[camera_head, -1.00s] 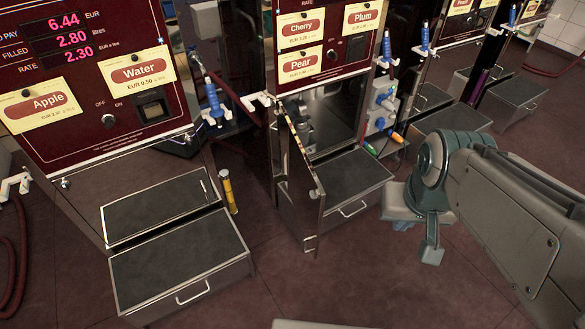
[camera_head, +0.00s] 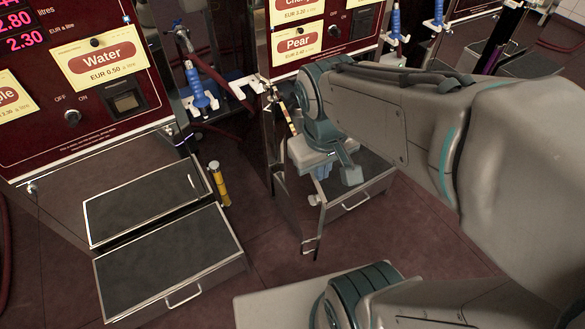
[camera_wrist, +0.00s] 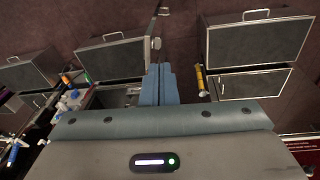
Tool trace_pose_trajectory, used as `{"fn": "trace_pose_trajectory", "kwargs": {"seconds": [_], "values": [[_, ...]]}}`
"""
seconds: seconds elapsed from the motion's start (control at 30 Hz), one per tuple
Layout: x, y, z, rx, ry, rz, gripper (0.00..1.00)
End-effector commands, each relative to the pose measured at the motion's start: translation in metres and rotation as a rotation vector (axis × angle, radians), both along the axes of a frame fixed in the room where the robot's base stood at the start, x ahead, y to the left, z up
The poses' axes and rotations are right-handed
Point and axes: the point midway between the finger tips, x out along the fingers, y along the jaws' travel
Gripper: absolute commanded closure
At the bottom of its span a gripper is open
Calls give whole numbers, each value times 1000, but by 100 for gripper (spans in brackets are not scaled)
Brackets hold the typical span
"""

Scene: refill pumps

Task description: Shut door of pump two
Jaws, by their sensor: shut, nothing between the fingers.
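Pump two carries the Pear label (camera_head: 298,43), above an open bay that my arm mostly hides. Its metal door (camera_head: 298,212) stands open, swung out towards me beside the step box. In the wrist view the door (camera_wrist: 153,32) shows nearly edge-on, just beyond the fingertips.
Pump two's step box (camera_head: 352,190) sits right of the door. Pump one's step box (camera_head: 170,265) and a yellow cylinder (camera_head: 217,184) are to the left. Blue nozzles (camera_head: 197,90) hang between the pumps. Bare floor lies in front of the door.

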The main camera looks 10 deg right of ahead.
Motion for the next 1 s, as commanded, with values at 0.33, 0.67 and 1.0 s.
{"fn": "trace_pose_trajectory", "kwargs": {"seconds": [0.33, 0.67, 1.0], "values": [[27, 44, -132, -324, 329, 671, 100], [55, 90, -216, -620, 592, 1157, 100], [64, 103, -239, -721, 675, 1296, 100]]}}
